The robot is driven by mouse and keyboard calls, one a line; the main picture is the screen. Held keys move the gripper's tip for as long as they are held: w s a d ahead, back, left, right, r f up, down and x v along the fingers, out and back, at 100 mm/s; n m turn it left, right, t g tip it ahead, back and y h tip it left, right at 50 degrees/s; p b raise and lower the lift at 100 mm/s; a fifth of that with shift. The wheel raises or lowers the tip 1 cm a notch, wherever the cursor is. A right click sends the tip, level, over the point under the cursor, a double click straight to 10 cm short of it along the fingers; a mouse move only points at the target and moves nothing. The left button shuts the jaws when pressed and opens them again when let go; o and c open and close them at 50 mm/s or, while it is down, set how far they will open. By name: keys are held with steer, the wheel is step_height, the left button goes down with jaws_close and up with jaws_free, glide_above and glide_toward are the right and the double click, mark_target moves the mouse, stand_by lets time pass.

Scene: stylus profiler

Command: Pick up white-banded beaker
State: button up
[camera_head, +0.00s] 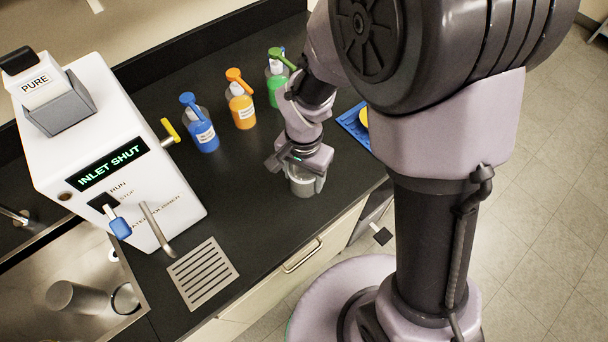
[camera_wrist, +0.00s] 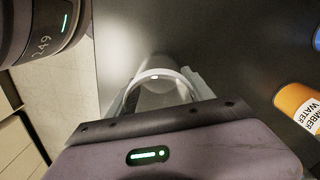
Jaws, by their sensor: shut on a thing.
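The white-banded beaker (camera_head: 301,184) is a clear vessel near the front edge of the black bench in the head view. My gripper (camera_head: 299,168) comes down over it from above and is shut on it. In the wrist view the beaker's pale rim (camera_wrist: 160,75) shows between the fingers of my gripper (camera_wrist: 160,92). My gripper's body hides the near part of the beaker there. I cannot tell whether the beaker's base touches the bench.
A water polisher (camera_head: 120,170) reading "INLET SHUT" stands at the left, with a drain grate (camera_head: 203,273) in front. Blue (camera_head: 201,130), orange (camera_head: 241,107) and green (camera_head: 276,82) wash bottles stand behind the beaker. A blue tray (camera_head: 355,125) lies to its right. A metal sink (camera_head: 75,265) is at lower left.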

steer(key=shift+r, duration=0.5)
step_height(320, 180, up, 2)
steer(key=shift+r+p, duration=0.25)
steer(key=shift+p, duration=0.55)
steer(key=s+d, duration=0.1)
steer(key=s, duration=0.1)
steer(key=s+d, duration=0.1)
steer(key=s, duration=0.1)
steer(key=s+d, duration=0.1)
steer(key=s, duration=0.2)
steer(key=shift+d+r+p, duration=0.1)
steer(key=shift+r+p, duration=0.25)
steer(key=shift+r, duration=0.05)
steer(key=s+d+b, duration=0.3)
steer(key=s+b, duration=0.4)
steer(key=b, duration=0.3)
steer(key=shift+s+d+r+b, duration=0.2)
steer(key=shift+s+r+b, duration=0.05)
steer(key=shift+s+b, duration=0.1)
steer(key=o, duration=0.8)
jaws_close()
